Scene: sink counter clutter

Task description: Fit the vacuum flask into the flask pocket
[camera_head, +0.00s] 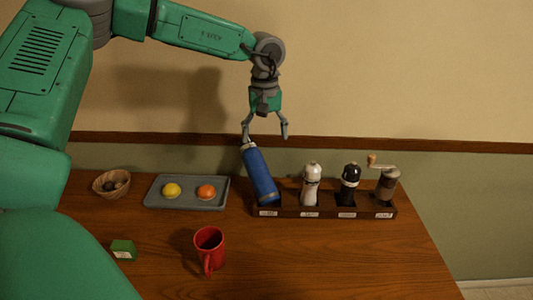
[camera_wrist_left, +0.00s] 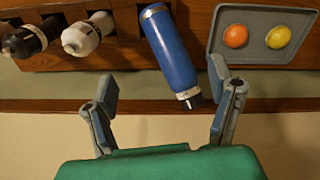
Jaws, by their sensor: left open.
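The blue vacuum flask (camera_head: 259,175) leans to the left in the leftmost pocket of the dark wooden rack, its lower end within the pocket and its top tilted out. In the left wrist view the flask (camera_wrist_left: 171,50) shows at a slant, with its cap end toward my gripper. The flask pocket (camera_head: 268,211) is at the rack's left end; whether the flask's base is fully seated cannot be told. My left gripper (camera_head: 265,136) is open and empty just above the flask's top. Its spread fingers also show in the left wrist view (camera_wrist_left: 165,100). My right gripper is not in view.
The rack (camera_head: 327,211) also holds a white mill (camera_head: 311,185), a black mill (camera_head: 349,185) and a crank grinder (camera_head: 387,185). A grey tray (camera_head: 216,203) with two fruits, a basket (camera_head: 100,188), a red mug (camera_head: 209,243) and a green box (camera_head: 123,250) stand left. The front right is clear.

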